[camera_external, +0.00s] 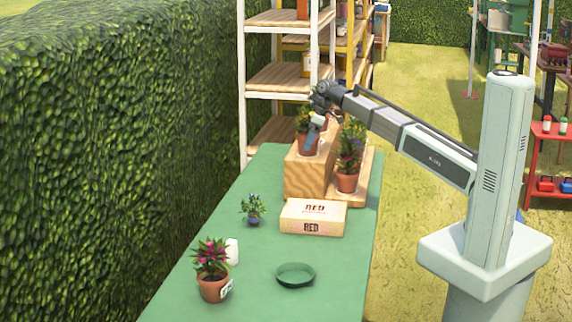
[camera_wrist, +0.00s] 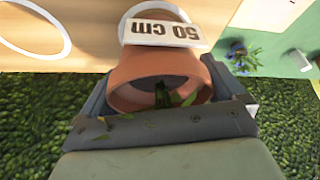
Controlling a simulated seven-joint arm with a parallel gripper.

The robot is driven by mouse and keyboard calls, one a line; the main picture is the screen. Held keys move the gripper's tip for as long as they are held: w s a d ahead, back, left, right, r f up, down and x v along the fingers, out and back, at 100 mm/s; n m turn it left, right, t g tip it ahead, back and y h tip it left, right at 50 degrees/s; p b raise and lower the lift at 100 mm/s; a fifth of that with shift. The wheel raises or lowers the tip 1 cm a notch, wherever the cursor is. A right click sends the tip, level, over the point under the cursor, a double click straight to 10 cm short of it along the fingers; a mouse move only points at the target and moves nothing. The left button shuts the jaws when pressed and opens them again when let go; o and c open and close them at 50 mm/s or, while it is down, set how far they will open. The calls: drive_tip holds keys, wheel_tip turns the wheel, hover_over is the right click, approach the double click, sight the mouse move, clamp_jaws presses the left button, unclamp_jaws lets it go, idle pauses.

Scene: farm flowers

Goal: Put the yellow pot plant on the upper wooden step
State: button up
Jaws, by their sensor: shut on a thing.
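My gripper (camera_external: 314,128) is shut on a terracotta pot (camera_external: 306,143) with green foliage above it, partly hidden by the gripper. The pot is over the top of the upper wooden step (camera_external: 303,180); I cannot tell whether it touches. A wooden surface (camera_wrist: 85,25) with white rings shows behind the pot.
Another potted plant (camera_external: 347,182) stands on the lower wooden step (camera_external: 366,172). A cardboard box (camera_external: 314,216), a small blue-flowered plant (camera_external: 253,210), a pink-flowered pot plant (camera_external: 212,287) and a green dish (camera_external: 296,280) are on the green table (camera_external: 185,290). A hedge (camera_external: 90,160) borders the left.

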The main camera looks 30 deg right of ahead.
drive_tip(key=shift+f, duration=0.1)
drive_tip(key=o, duration=1)
drive_tip(key=v, duration=1.2)
